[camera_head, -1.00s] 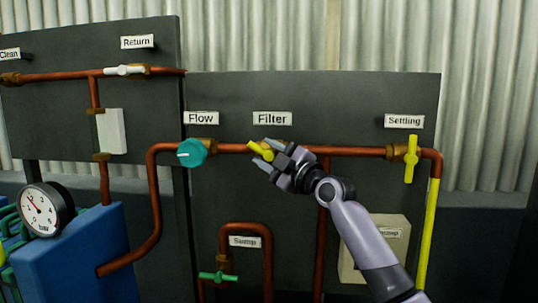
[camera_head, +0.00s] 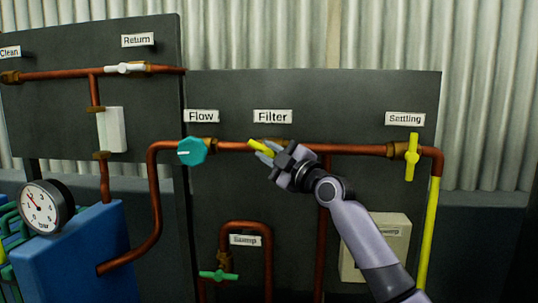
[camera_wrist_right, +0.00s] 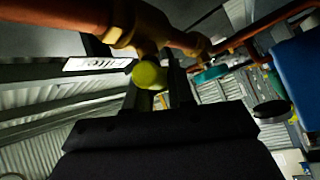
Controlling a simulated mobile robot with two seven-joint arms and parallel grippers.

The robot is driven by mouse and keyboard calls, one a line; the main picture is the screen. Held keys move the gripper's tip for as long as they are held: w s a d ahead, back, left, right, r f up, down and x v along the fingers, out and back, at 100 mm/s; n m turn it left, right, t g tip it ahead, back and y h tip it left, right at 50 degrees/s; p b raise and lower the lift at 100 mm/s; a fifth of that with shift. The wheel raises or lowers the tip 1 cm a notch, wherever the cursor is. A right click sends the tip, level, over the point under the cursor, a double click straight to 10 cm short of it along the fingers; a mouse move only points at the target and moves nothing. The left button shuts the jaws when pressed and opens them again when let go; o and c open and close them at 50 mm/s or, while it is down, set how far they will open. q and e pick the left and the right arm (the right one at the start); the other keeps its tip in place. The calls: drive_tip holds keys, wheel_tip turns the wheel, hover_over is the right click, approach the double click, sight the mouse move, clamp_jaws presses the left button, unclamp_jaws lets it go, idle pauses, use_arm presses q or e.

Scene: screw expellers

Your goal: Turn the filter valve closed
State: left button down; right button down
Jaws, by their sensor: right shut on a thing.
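The yellow filter valve handle (camera_head: 260,147) is on the copper pipe under the "Filter" label (camera_head: 272,117). It slants down to the right, and its lower end is hidden by my fingers. My right gripper (camera_head: 266,154) is shut on this handle, reaching in from the lower right. In the right wrist view, the rounded yellow end of the handle (camera_wrist_right: 149,75) shows at my dark fingers (camera_wrist_right: 163,98), below the brass valve body (camera_wrist_right: 147,27). My left gripper is in neither view.
The teal Flow valve (camera_head: 191,151) is close on the left. The yellow Settling valve (camera_head: 412,157) stands upright on the right. A pressure gauge (camera_head: 43,207) and blue tank (camera_head: 72,255) are at lower left.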

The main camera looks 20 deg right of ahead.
drive_tip(key=shift+f+t+b, duration=0.15)
drive_tip(key=shift+t+b, duration=0.15)
drive_tip(key=shift+b, duration=0.05)
drive_tip(key=shift+f+m+t+b, duration=0.15)
drive_tip(key=shift+m+t+b, duration=0.15)
drive_tip(key=shift+m+b, duration=0.45)
drive_tip(key=shift+f+m+t+b, duration=0.15)
drive_tip(key=shift+m+t+b, duration=0.4)
drive_tip(key=shift+b, duration=0.5)
drive_tip(key=m+t+h+b, duration=0.1)
drive_tip(key=m+t+h, duration=0.1)
drive_tip(key=m, duration=0.1)
drive_tip(key=shift+b, duration=0.3)
drive_tip(key=m+t+h, duration=0.1)
drive_tip(key=m+h, duration=0.2)
drive_tip(key=m+t+h, duration=0.2)
drive_tip(key=m, duration=0.2)
drive_tip(key=shift+r+h, duration=0.2)
drive_tip(key=shift+h, duration=0.2)
drive_tip(key=shift+m+t+h, duration=0.25)
drive_tip(key=shift+m+h, duration=1.95)
drive_tip(key=shift+m, duration=0.2)
drive_tip(key=shift+m+h+b, duration=0.3)
drive_tip(key=shift+m+h, duration=0.3)
drive_tip(key=shift+h, duration=0.1)
